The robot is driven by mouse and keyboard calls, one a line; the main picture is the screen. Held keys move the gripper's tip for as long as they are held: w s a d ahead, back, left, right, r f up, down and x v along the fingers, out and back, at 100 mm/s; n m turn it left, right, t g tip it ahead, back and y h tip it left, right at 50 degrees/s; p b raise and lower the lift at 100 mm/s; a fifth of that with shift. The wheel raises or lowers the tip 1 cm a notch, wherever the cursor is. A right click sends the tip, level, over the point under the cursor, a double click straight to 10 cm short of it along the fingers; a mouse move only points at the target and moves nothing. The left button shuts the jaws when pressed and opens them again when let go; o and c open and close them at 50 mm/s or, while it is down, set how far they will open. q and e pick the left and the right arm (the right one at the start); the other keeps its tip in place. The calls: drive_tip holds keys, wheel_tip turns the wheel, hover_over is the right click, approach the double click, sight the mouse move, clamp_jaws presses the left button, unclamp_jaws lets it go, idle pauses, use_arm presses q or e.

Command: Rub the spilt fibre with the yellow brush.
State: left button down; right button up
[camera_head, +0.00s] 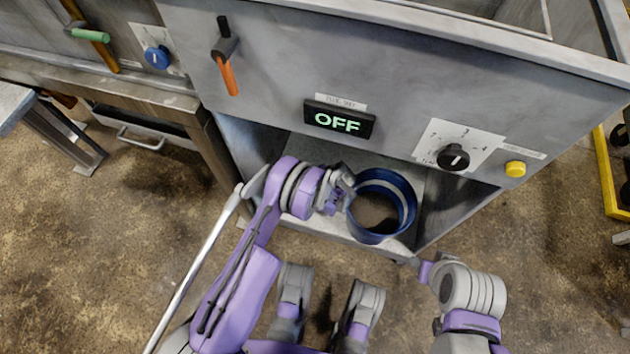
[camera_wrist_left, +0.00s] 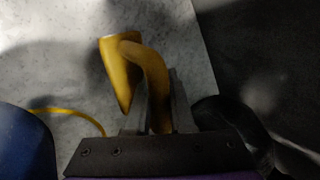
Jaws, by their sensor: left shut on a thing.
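My left gripper (camera_head: 346,188) is in the opening under the machine's front panel, just left of a blue bin. In the left wrist view the gripper (camera_wrist_left: 158,104) is shut on the curved handle of the yellow brush (camera_wrist_left: 121,70). The brush's tapered yellow part hangs beside the handle, over a pale speckled surface (camera_wrist_left: 60,45). I cannot tell whether the brush touches that surface. The brush cannot be made out in the head view. I cannot make out any spilt fibre.
The open blue bin (camera_head: 367,232) stands on the metal shelf (camera_head: 330,228), close to my left gripper. Above are the OFF display (camera_head: 339,119), a black dial (camera_head: 453,157), a yellow button (camera_head: 515,169) and an orange-handled lever (camera_head: 228,75). A yellow cord (camera_wrist_left: 75,113) lies on the pale surface.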

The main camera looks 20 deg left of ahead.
use_arm(q)
drive_tip(key=shift+r+p, duration=0.9)
drive_tip(key=shift+r, duration=1.5)
use_arm(e)
drive_tip(key=shift+s+d+r, duration=0.25)
drive_tip(key=shift+s+r, duration=0.05)
drive_tip(key=shift+r, duration=0.15)
drive_tip(key=shift+s+d+r, duration=0.25)
drive_tip(key=shift+r, duration=0.15)
